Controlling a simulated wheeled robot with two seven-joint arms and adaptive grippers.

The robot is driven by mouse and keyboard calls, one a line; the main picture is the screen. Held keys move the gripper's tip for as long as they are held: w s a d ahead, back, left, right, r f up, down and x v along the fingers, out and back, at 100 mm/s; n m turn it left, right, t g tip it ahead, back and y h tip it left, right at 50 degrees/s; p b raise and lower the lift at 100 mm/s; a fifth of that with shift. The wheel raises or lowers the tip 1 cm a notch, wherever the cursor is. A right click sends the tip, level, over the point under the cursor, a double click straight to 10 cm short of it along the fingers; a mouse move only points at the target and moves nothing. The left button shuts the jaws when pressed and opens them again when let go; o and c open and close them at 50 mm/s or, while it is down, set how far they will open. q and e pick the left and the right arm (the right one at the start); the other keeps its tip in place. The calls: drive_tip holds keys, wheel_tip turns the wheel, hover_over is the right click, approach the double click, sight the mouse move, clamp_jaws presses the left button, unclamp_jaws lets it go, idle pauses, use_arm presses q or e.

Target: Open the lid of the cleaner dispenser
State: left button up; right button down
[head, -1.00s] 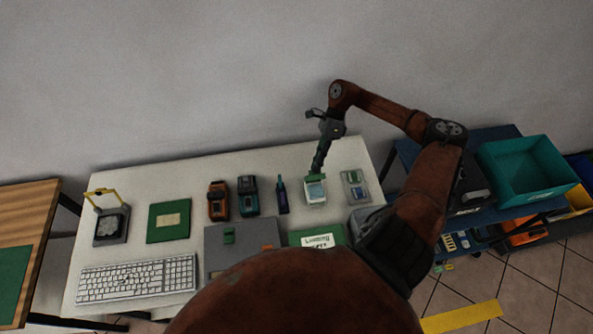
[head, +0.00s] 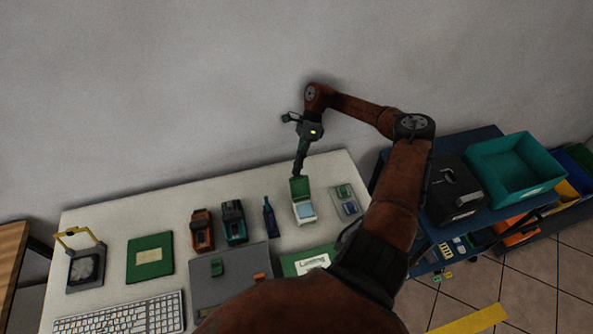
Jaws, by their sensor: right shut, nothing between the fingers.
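The cleaner dispenser (head: 304,214) is a small white box with a pale blue inside, standing near the back right of the white table. Its green lid (head: 300,187) is raised at the box's back side, so the blue inside shows. My right gripper (head: 299,170) is shut and empty, pointing down at the lid's upper edge. I cannot tell whether its tips touch the lid. My left gripper is not in view.
A dark blue bottle (head: 269,217) and a teal device (head: 234,222) stand left of the dispenser. A grey tray with small parts (head: 338,209) lies to its right. A keyboard (head: 130,318) lies at front left. The wall rises behind the table.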

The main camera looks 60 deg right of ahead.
sight(300, 176)
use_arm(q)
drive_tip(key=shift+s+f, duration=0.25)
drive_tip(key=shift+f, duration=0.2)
use_arm(e)
drive_tip(key=c, duration=2.7)
unclamp_jaws()
drive_tip(key=f, duration=0.1)
drive_tip(key=s+f, duration=0.1)
drive_tip(key=f, duration=0.1)
drive_tip(key=shift+s+a+f, duration=0.2)
drive_tip(key=shift+a+f, duration=0.05)
drive_tip(key=shift+f, duration=0.05)
drive_tip(key=shift+c, duration=0.2)
drive_tip(key=o, duration=0.5)
drive_tip(key=shift+w+d+f+g, duration=0.1)
drive_tip(key=shift+g, duration=0.2)
drive_tip(key=shift+o, duration=0.7)
drive_tip(key=shift+w, duration=0.15)
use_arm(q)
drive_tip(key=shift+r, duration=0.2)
use_arm(e)
drive_tip(key=shift+d, duration=0.2)
drive_tip(key=shift+d, duration=0.1)
